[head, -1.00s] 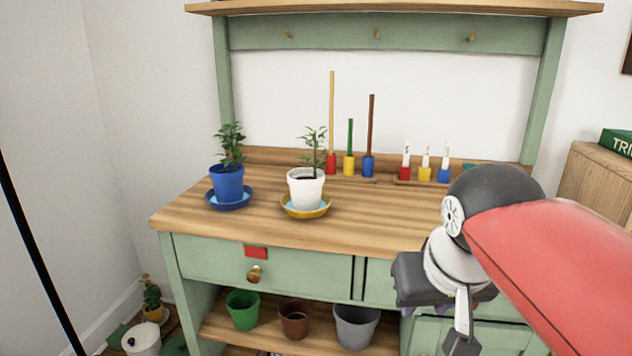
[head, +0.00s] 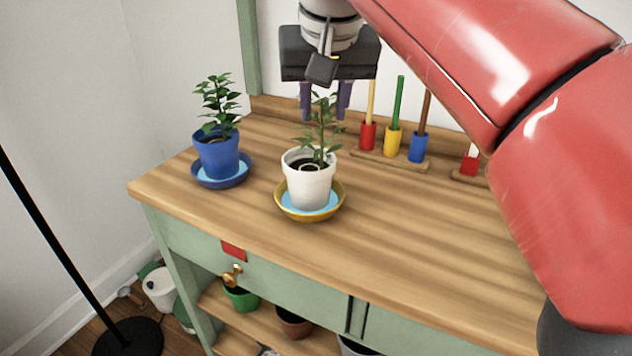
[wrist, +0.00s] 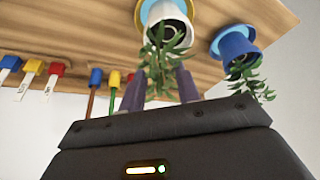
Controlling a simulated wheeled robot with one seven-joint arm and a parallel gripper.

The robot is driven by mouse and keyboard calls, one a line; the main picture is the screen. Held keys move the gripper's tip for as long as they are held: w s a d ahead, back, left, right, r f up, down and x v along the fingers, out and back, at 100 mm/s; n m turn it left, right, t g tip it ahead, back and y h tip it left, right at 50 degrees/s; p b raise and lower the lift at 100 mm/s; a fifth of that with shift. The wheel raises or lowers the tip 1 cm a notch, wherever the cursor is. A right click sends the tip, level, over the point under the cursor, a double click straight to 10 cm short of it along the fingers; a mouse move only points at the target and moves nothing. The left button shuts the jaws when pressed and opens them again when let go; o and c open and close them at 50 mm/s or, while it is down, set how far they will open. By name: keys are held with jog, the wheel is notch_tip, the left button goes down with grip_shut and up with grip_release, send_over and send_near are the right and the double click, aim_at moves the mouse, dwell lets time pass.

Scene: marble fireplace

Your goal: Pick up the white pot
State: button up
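The white pot (head: 309,185) stands upright in a yellow saucer (head: 336,208) on the wooden bench top and holds a leafy green plant (head: 321,130). My gripper (head: 325,112) is above the pot, pointing down, with its two purple fingers apart on either side of the plant's upper leaves. It is open and not touching the pot. In the wrist view the gripper (wrist: 160,92) fingers frame the foliage, and the white pot (wrist: 167,15) shows beyond them at the top.
A blue pot (head: 218,155) with a plant stands in a blue saucer to the left. Red, yellow and blue holders with upright sticks (head: 393,140) stand behind to the right. The bench top (head: 400,215) is clear in front and to the right.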

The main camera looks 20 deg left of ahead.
aim_at(322, 117)
jog(key=x, duration=0.3)
jog(key=b+x, duration=0.1)
jog(key=x, duration=0.1)
jog(key=shift+w+a+f, duration=0.2)
jog(key=shift+w+f, duration=0.1)
jog(key=shift+w, duration=0.05)
grip_shut()
dwell(1.1)
